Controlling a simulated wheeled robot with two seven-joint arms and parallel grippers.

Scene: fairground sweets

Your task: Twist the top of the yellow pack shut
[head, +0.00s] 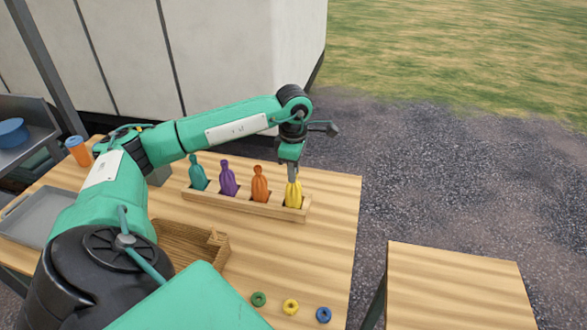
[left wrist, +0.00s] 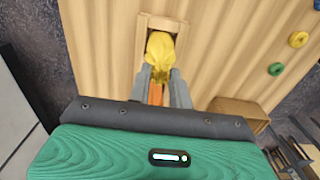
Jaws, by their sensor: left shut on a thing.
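The yellow pack (head: 293,195) stands upright in the right-hand slot of a wooden rack (head: 246,206). My left gripper (head: 293,174) comes down from above and is shut on the top of the yellow pack. In the left wrist view the gripper's fingers (left wrist: 160,92) close on the gathered neck of the yellow pack (left wrist: 160,50). The fingers partly hide the pack's top, and I cannot tell how far it is twisted. My right gripper is not in view.
Teal (head: 198,174), purple (head: 228,178) and orange (head: 260,184) packs stand in the same rack. A wooden box (head: 190,243) is in front of it. Green (head: 258,299), yellow (head: 290,306) and blue (head: 323,314) rings lie near the table's front edge. A grey tray (head: 17,238) is at left.

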